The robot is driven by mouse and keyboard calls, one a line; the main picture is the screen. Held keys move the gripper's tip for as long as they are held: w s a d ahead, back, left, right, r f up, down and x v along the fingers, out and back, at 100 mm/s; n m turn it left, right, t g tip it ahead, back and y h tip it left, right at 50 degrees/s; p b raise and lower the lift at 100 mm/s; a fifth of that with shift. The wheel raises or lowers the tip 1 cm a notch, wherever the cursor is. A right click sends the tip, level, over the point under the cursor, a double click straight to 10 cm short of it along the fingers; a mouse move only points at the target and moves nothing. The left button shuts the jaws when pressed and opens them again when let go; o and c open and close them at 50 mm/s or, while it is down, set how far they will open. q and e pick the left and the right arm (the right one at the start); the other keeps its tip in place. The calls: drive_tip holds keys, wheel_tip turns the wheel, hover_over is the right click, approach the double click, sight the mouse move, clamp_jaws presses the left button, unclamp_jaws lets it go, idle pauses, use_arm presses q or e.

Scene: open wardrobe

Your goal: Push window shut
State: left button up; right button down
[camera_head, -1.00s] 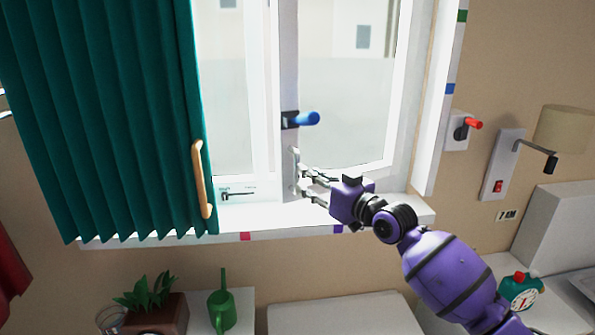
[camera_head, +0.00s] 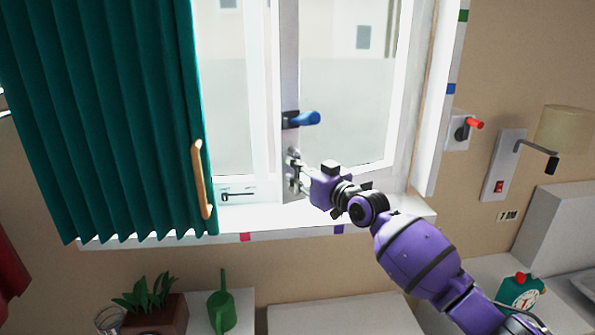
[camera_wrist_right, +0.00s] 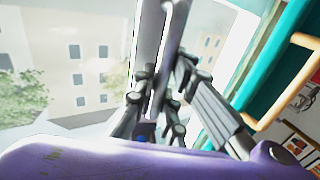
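The window (camera_head: 398,95) has a white frame and glass panes, and a blue handle (camera_head: 306,118) sits on its middle upright. A grey plate shows on that upright, just below the handle. My right gripper (camera_head: 293,170) is at this plate, its fingers spread apart and reaching to the upright; contact is hard to tell. In the right wrist view, the fingers (camera_wrist_right: 155,105) lie on either side of an upright frame edge (camera_wrist_right: 165,45), with buildings visible through the glass. My left gripper is not in view.
A teal curtain (camera_head: 100,110) with a wooden handle (camera_head: 201,180) hangs left of the window. The white sill (camera_head: 270,215) runs below.

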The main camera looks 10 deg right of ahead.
drive_tip(key=w+b, duration=0.1)
drive_tip(key=w+a+f+b, duration=0.1)
drive_tip(key=w, duration=0.1)
drive_tip(key=w+b, duration=0.1)
drive_tip(key=shift+w+a+f, duration=0.15)
drive_tip(key=shift+a+f, duration=0.05)
drive_tip(key=shift+a, duration=0.2)
drive_tip(key=w+a+r+m+t+h, duration=0.1)
drive_tip(key=w+h, duration=0.1)
drive_tip(key=w, duration=0.4)
drive_tip(key=shift+a+r+m, duration=0.15)
drive_tip(key=shift+a+m, duration=0.15)
drive_tip(key=shift+a, duration=0.05)
drive_tip(key=c, duration=1.8)
unclamp_jaws()
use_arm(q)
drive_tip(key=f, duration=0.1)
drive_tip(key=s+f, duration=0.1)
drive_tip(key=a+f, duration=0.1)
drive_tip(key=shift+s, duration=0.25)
use_arm(e)
drive_tip(key=shift+o, duration=0.2)
approach(290, 169)
drive_tip(key=w, duration=0.1)
drive_tip(key=w+r, duration=0.1)
drive_tip(key=w, duration=0.1)
drive_tip(key=w+a, duration=0.1)
drive_tip(key=shift+w+a+r, duration=0.1)
drive_tip(key=shift+w+r, duration=0.1)
drive_tip(key=shift+w, duration=0.15)
